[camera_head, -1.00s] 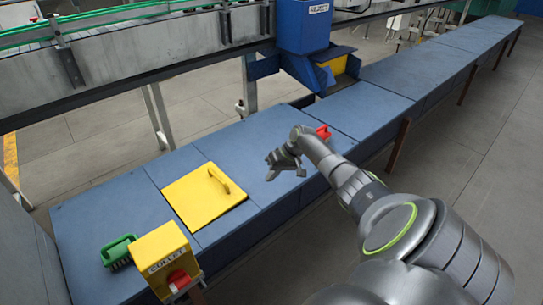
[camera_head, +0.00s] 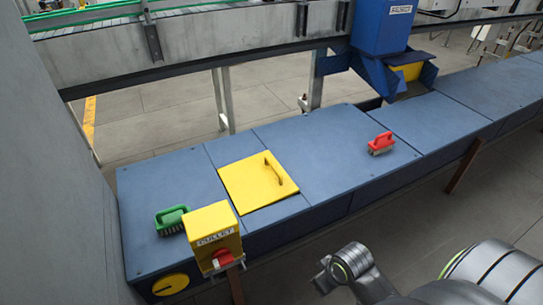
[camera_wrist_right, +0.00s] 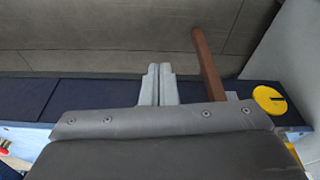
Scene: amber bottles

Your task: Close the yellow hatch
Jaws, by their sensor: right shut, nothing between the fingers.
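The yellow hatch (camera_head: 250,187) lies flat in the top of the blue bench, with its yellow handle (camera_head: 281,174) standing up near the right edge. No raised edge shows on it. My right gripper shows in the right wrist view (camera_wrist_right: 158,85), its two grey fingers together with nothing between them. In the head view my right arm is at the bottom right, in front of the bench and well away from the hatch. My left gripper is not in view.
A green brush (camera_head: 172,219) and a yellow box labelled CULLET (camera_head: 212,222) with a red knob stand left of the hatch. A red brush (camera_head: 381,143) lies to its right. A blue REJECT chute (camera_head: 383,30) stands behind. The bench around the hatch is mostly clear.

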